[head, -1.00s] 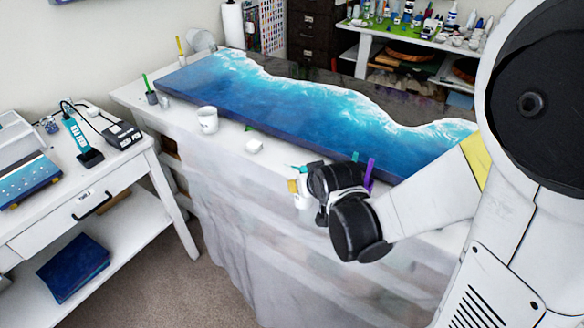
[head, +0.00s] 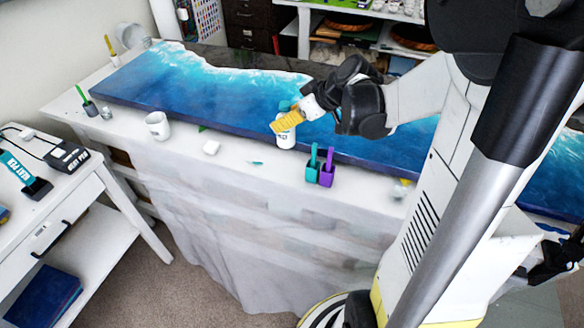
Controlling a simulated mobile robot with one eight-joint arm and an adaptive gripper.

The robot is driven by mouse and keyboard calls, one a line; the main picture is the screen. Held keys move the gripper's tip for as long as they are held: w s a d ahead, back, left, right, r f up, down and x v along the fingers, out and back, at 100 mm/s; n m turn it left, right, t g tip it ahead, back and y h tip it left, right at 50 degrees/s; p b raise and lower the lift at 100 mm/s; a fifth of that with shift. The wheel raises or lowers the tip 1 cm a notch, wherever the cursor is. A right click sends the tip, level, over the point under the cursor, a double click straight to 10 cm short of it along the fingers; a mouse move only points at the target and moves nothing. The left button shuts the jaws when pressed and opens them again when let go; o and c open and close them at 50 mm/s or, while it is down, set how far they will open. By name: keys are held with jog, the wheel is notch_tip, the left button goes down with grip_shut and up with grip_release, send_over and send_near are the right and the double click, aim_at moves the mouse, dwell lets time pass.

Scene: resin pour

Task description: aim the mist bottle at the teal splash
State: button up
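The mist bottle (head: 284,138) is white with a dark label and a teal top. It looks nearly upright, against the blue slab's front edge in the picture. My gripper (head: 288,121), with a yellow ridged finger, is closed across the bottle's upper part and hides some of it. A small teal splash (head: 256,163) lies on the white table cover, in front of the slab. It shows below and left of the bottle in the picture. I cannot tell the bottle's height above the table or exactly where its nozzle points.
The blue wave slab (head: 190,95) fills most of the covered table. A side table (head: 75,200) is at the left.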

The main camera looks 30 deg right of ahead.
jog(key=d+f+b, duration=0.1)
jog(key=f+b, duration=0.1)
jog(key=b, duration=0.1)
jog(key=shift+s+d+f+n+y, duration=0.1)
jog(key=shift+d+f+n+y, duration=0.2)
jog(key=shift+d+n, duration=0.1)
notch_tip(320, 180, down, 11)
jog(key=b, duration=0.5)
jog(key=shift+f, duration=0.2)
jog(key=o, duration=1.3)
jog(key=shift+r, duration=0.1)
